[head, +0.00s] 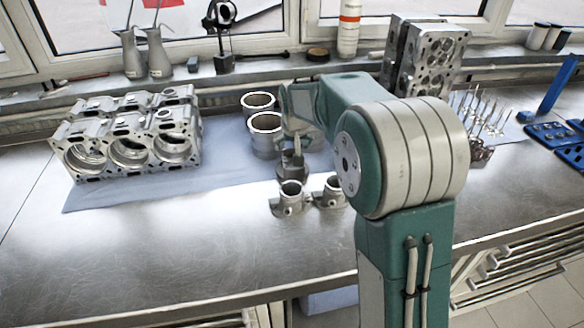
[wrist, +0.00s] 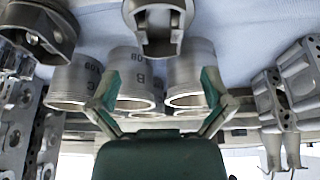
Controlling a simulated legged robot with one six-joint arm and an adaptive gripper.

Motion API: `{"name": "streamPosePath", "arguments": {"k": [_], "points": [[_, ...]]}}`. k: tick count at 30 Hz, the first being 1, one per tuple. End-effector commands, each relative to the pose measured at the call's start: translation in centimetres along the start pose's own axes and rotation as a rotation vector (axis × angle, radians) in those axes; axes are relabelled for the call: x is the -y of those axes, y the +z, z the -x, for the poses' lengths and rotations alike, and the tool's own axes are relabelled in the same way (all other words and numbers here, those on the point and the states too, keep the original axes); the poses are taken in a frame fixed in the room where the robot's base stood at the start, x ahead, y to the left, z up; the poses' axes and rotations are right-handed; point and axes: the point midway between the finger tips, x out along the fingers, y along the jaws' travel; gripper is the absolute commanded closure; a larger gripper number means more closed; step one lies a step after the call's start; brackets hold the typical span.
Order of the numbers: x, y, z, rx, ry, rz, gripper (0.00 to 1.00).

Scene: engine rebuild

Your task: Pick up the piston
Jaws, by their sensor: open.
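In the wrist view, which is upside down, a short grey piston (wrist: 158,40) with a U-shaped opening is at the top middle. A second, darker piston-like part (wrist: 40,28) is at the top left. I cannot tell which one is meant. My gripper (wrist: 160,100) is open, its two fingers spread wide, with nothing between them that I can make out as held. In the head view, a dark grey part (head: 290,170) stands on the mat just below my gripper, partly hidden by it.
Metal cylinder liners (head: 266,128) stand behind, with an engine block (head: 125,140) to the left. Two small flanged parts (head: 291,197) stand in front. Cylinder heads (head: 425,55) and upright valves (head: 485,110) are at the right. The bench front left (head: 150,250) is bare.

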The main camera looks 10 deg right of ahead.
Motion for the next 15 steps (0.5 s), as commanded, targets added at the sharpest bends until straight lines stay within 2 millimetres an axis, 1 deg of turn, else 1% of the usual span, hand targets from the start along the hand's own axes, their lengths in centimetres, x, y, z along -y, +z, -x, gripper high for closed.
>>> {"name": "streamPosePath", "arguments": {"k": [1, 3, 10, 15], "points": [[-0.1, 0.1, -1.1, 0.004, 0.0, -0.001, 0.0], [-0.3, 0.0, -2.1, 0.004, -0.002, -0.002, 0.0], [-0.6, -0.1, -4.1, 0.002, -0.005, -0.005, 0.0], [-0.1, -0.2, -6.7, 0.004, -0.003, -0.001, 0.0]]}}
